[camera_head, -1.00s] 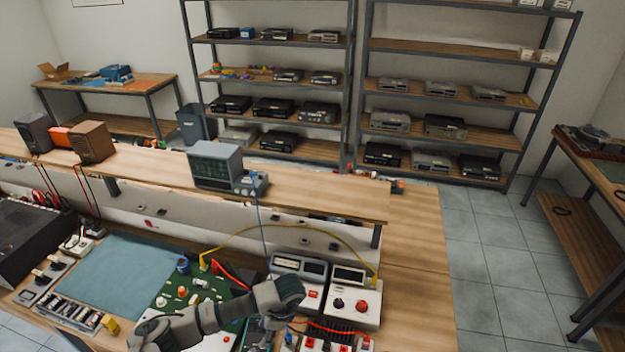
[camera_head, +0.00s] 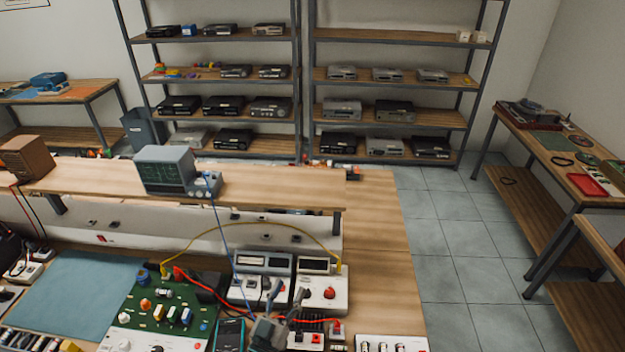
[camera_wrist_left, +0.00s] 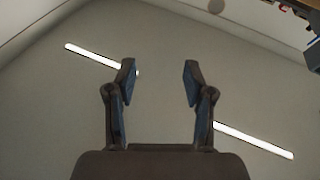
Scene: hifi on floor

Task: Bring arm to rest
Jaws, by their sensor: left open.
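My left gripper (camera_head: 285,294) shows at the bottom middle of the head view, fingers pointing up, in front of the white meter units. Most of its arm is out of view below. In the left wrist view my left gripper (camera_wrist_left: 159,80) has its two fingers spread with nothing between them. My right gripper is in neither view.
A green circuit board (camera_head: 166,309), a blue mat (camera_head: 80,296) and a white meter unit (camera_head: 321,290) lie on the workbench, with yellow and red cables among them. A raised shelf (camera_head: 270,188) runs behind. Tiled floor (camera_head: 462,245) is clear on the right.

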